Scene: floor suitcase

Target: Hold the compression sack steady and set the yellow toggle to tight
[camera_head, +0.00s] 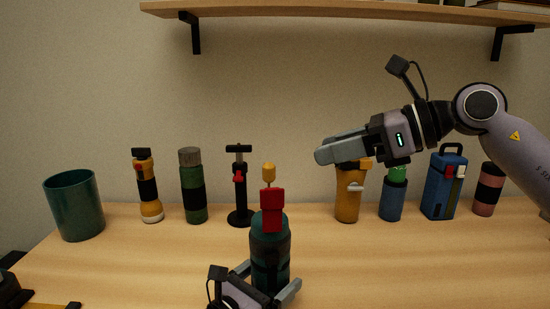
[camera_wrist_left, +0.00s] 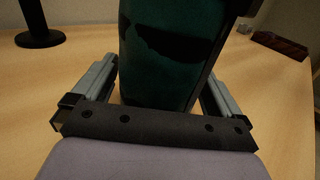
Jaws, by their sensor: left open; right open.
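The compression sack (camera_head: 271,244) is a dark teal upright cylinder with black bands, standing at the front middle of the table. A red block (camera_head: 272,208) sits on its top, and the yellow toggle (camera_head: 269,172) stands above that block. My left gripper (camera_head: 267,264) is open, with a finger on each side of the sack low down. In the left wrist view the sack (camera_wrist_left: 165,55) stands between the fingers, with a gap visible at the right one. My right gripper (camera_head: 324,151) is open and empty, raised to the right of the toggle and pointing left.
Behind stand a teal cup (camera_head: 74,206), a yellow-black flashlight (camera_head: 148,188), a green bottle (camera_head: 191,187), a black stand with a red part (camera_head: 239,190), an orange container (camera_head: 347,196), a blue-green bottle (camera_head: 392,201), a blue case (camera_head: 441,190) and a pink bottle (camera_head: 488,190). A shelf (camera_head: 340,10) hangs above.

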